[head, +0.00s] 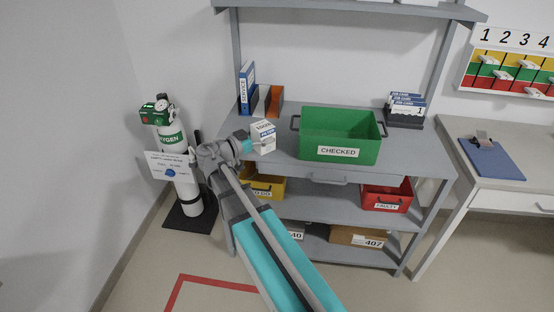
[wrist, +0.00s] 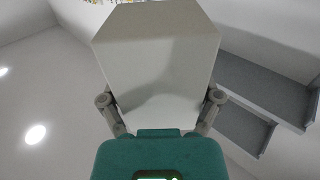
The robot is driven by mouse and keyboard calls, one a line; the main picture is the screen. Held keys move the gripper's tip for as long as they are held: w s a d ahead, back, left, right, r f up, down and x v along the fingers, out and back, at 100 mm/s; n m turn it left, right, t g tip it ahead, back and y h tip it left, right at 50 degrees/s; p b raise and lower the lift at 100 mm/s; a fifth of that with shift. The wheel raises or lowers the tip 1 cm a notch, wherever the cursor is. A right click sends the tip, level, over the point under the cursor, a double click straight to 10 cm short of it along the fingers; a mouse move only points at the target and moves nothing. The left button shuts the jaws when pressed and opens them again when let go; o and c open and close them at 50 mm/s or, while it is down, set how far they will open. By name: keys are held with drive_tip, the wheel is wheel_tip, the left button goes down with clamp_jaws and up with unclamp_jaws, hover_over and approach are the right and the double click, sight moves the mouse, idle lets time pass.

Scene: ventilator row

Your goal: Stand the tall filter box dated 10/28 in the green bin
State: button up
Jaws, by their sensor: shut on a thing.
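A white filter box (head: 263,136) with a blue label band is at my gripper (head: 250,146), left of the green bin. Its small date print is too blurred to read surely. In the wrist view the white box (wrist: 158,65) fills the space between the two fingers of my gripper (wrist: 160,105), which is shut on it. I cannot tell whether the box is clear of the grey shelf top. The green bin (head: 365,152), labelled CHECKED, stands on that shelf top; its visible inside looks empty.
An orange-brown holder (head: 274,100) and blue binder (head: 247,88) stand behind the box. A rack of blue-white boxes (head: 405,106) is right of the bin. Yellow (head: 265,187) and red (head: 386,200) bins sit below. An oxygen cylinder (head: 180,170) stands at left.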

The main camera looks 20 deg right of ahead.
idle(0.3)
drive_tip(key=w+d+f+b, duration=0.4)
drive_tip(key=w, duration=0.1)
drive_tip(key=w+d+f+b, duration=0.4)
drive_tip(key=f+b, duration=0.1)
drive_tip(key=shift+w+d, duration=0.4)
idle(0.4)
drive_tip(key=shift+w+d+f+b, duration=0.25)
drive_tip(key=shift+w+f+b, duration=0.05)
drive_tip(key=shift+f+b, duration=1.7)
drive_tip(key=shift+f, duration=0.15)
